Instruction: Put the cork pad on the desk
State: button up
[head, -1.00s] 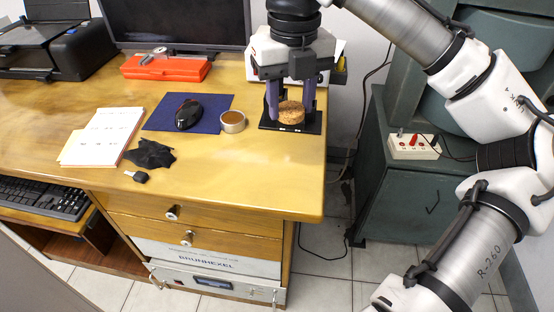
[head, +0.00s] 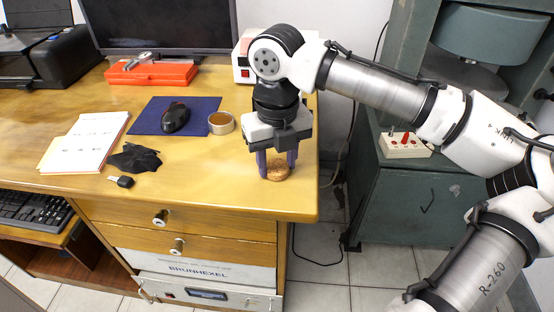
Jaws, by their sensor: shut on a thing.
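The cork pad (head: 278,174) is a round, speckled brown disc near the front right part of the wooden desk (head: 215,185). My gripper (head: 277,163) points down, with its two purple fingers shut on the pad's left and right sides. The pad is at or just above the desk top; I cannot tell whether it touches. The black plate seen earlier under the pad is now hidden behind my gripper.
A tape roll (head: 221,123), a mouse (head: 176,118) on a blue mat (head: 150,117), a black cloth (head: 135,158) and a key (head: 120,181) lie to the left. The desk's right edge is close. Bare desk lies left of the pad.

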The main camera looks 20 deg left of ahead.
aim_at(277, 167)
jog(key=o, duration=0.9)
jog(key=shift+f, duration=0.1)
jog(key=shift+o, duration=0.2)
notch_tip(277, 167, up, 12)
jog(key=p, duration=0.3)
